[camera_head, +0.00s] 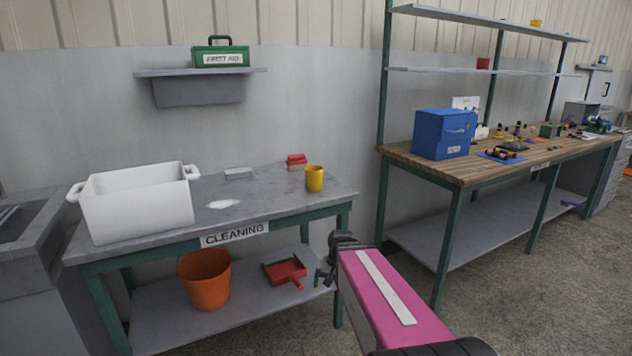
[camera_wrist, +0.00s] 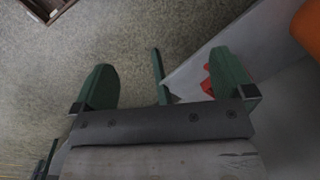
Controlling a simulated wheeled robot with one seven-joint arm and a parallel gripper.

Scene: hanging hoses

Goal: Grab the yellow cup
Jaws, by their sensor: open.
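The yellow cup (camera_head: 314,179) stands upright near the right end of the grey cleaning table (camera_head: 262,203), with its handle toward the right. My gripper (camera_head: 325,274) is in front of the table's right end, lower than the tabletop and apart from the cup. In the wrist view my gripper (camera_wrist: 165,85) has its two green fingers spread wide with nothing between them. The cup does not show in the wrist view.
A white tub (camera_head: 137,205) stands left on the table; a red-topped block (camera_head: 296,162) lies behind the cup. An orange bucket (camera_head: 205,280) and red dustpan (camera_head: 284,270) are on the lower shelf. A wooden workbench (camera_head: 470,168) stands right.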

